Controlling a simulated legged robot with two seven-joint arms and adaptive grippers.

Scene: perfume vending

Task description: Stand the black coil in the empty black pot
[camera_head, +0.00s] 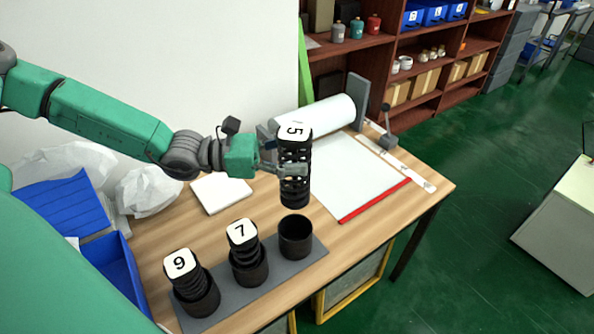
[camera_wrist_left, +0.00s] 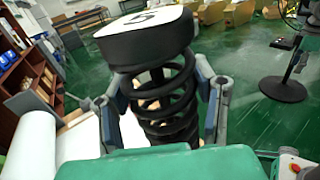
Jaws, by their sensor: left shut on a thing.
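The black coil (camera_head: 294,186) has a white top marked 5 and is upright in my left gripper (camera_head: 293,170). My left gripper is shut around the coil's middle and holds it in the air above the empty black pot (camera_head: 296,240). The coil's lower end shows just above the pot's far rim. In the left wrist view the coil (camera_wrist_left: 165,100) stands between the two fingers of my left gripper (camera_wrist_left: 165,105), its cap at the top. The pot is hidden in that view. My right gripper is not in view.
Two more black pots hold coils marked 7 (camera_head: 243,236) and 9 (camera_head: 182,266) on the grey base plate (camera_head: 258,288). A white sheet with a red bar (camera_head: 375,201) lies to the right. A blue bin (camera_head: 112,262) and plastic bags (camera_head: 150,190) are at left.

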